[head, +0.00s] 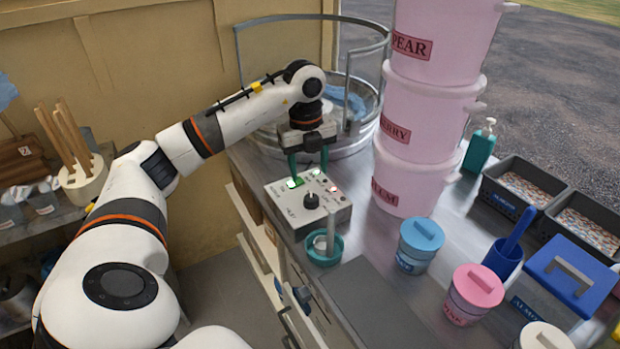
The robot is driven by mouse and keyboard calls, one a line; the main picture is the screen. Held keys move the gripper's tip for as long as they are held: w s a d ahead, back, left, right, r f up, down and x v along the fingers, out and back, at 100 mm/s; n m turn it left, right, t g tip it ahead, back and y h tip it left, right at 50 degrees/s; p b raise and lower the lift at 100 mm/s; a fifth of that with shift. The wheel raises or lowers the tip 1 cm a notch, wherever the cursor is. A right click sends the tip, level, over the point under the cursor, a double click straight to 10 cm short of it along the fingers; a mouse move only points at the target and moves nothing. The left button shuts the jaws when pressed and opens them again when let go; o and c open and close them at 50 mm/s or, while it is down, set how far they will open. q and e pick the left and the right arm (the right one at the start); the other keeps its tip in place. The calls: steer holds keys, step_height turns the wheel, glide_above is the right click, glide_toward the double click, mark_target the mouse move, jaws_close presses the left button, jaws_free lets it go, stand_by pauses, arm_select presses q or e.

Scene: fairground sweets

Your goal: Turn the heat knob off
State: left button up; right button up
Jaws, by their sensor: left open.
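A black round heat knob (311,200) sits on the front top of a grey control box (330,210). The box has a green lit switch at its left and a red light at its right. My left gripper (308,168) points down over the back of the box, its green fingers apart with nothing visible between them. The fingertips are behind the knob, near the lit switches; whether they touch the box I cannot tell. The knob's pointer is too small to read. My right gripper is not in view.
A round metal pan (362,147) with a clear guard stands behind the box. Stacked pink tubs (420,135) stand at its right. A green bowl (324,249) with an upright handle is right in front of the box. Lidded blue (421,240) and pink (474,292) pots stand further right.

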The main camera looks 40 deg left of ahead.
arm_select(q)
step_height(320, 180, up, 3)
steer(key=shift+s+r, duration=0.1)
steer(key=shift+r, duration=0.1)
stand_by(0.6)
